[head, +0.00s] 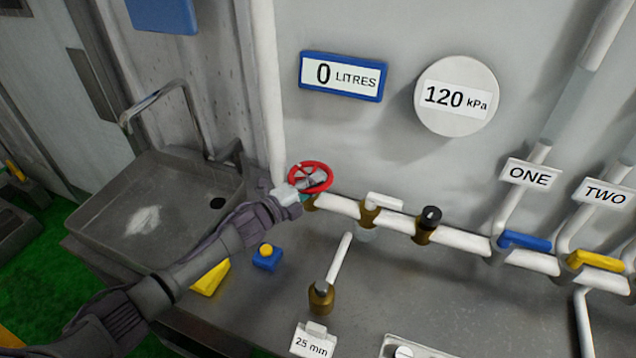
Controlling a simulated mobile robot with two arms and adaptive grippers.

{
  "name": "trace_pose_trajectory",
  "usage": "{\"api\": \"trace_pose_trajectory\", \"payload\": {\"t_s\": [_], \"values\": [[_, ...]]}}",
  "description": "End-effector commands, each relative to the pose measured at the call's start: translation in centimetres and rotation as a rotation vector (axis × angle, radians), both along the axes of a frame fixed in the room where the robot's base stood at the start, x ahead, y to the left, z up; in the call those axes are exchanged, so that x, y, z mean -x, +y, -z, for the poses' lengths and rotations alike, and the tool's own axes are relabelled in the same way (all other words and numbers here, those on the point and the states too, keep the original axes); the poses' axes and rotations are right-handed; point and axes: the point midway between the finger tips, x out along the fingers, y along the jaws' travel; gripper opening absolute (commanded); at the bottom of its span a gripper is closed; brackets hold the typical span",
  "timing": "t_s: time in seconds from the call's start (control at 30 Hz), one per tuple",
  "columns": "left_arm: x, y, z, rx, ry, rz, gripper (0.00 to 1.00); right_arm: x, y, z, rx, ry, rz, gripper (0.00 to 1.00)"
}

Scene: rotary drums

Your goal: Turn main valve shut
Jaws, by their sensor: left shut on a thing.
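The main valve has a red round handwheel (325,166) and sits at the left end of the white horizontal pipe (338,205). My left gripper (306,186) is at the lower left side of this wheel and is shut on it. The gripper's fingers hide part of the wheel's hub and lower rim. The valve body below the wheel is mostly hidden. My right gripper is not in the head view.
A sink (165,215) with a tap is at the left. A blue sign (341,77) reads 0 LITRES; a round gauge (456,97) reads 120 kPa. Blue (525,241) and yellow (596,261) handles sit along the pipe. A blue box with a yellow button (267,258) stands on the bench.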

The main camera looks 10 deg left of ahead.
Motion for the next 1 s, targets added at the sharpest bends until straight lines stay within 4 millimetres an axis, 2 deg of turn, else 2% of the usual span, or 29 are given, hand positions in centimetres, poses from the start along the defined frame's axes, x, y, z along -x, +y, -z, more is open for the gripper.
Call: {"api": "trace_pose_trajectory", "payload": {"t_s": [0.03,0.5,0.7,1.0], "values": [[-0.1,0.4,0.5,-0.009,-0.003,0.041,0.00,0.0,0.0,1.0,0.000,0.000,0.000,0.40],[0.4,0.9,0.6,-0.002,-0.001,0.364,0.00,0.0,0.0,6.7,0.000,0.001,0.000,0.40],[0.5,1.0,0.5,-0.003,0.002,0.426,0.00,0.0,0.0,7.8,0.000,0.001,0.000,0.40],[0.6,1.0,0.2,0.000,0.003,0.451,0.00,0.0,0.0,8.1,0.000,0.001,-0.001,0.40]]}}
